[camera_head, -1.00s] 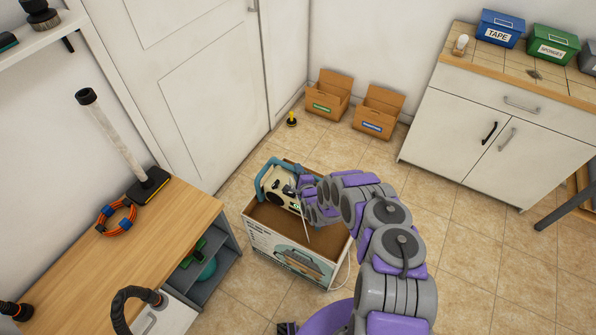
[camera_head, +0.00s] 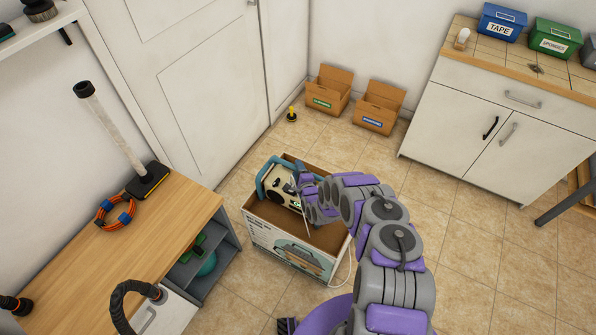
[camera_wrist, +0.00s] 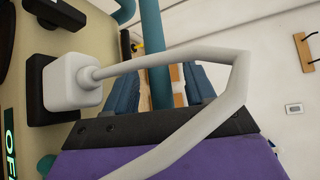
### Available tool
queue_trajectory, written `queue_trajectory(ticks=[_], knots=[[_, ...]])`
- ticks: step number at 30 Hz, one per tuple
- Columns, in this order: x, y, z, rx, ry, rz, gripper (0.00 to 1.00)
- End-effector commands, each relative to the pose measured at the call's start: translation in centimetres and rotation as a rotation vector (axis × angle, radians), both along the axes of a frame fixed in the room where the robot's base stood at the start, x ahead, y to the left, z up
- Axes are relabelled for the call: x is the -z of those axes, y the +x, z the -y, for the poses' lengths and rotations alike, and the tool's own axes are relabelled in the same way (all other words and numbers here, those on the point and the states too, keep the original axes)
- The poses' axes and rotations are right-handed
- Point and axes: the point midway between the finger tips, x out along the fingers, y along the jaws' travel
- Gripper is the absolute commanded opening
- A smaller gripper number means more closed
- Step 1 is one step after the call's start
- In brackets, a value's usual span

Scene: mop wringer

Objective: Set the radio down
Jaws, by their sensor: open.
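The radio (camera_head: 283,187) is cream with a teal handle (camera_head: 266,172) and sits in the open top of a printed cardboard box (camera_head: 290,255), leaning against its back left side. My gripper (camera_head: 302,183) is at the radio's right side; its fingers are hard to make out in the head view. In the wrist view my gripper (camera_wrist: 163,88) is open, with blue ribbed pads on either side of a teal bar (camera_wrist: 154,45) of the handle. Whether they touch is unclear. A white plug (camera_wrist: 72,82) with a white cord sits against the radio's face (camera_wrist: 25,35), crossing before the gripper.
A wooden bench (camera_head: 150,235) with an orange cable coil (camera_head: 115,211) stands left of the box. Two small cartons (camera_head: 328,92) and a yellow-black item (camera_head: 291,115) are on the floor behind. A white cabinet (camera_head: 480,125) stands right. Tiled floor is clear between.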

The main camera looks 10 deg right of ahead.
Motion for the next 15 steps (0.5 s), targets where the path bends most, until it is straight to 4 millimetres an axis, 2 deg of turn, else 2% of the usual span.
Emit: queue_trajectory(ticks=[8, 15], knots=[[-0.5, -2.0, 0.4, 0.0, -0.001, -0.004, 0.55], [-1.5, -5.8, 1.1, -0.001, 0.0, -0.005, 0.55]])
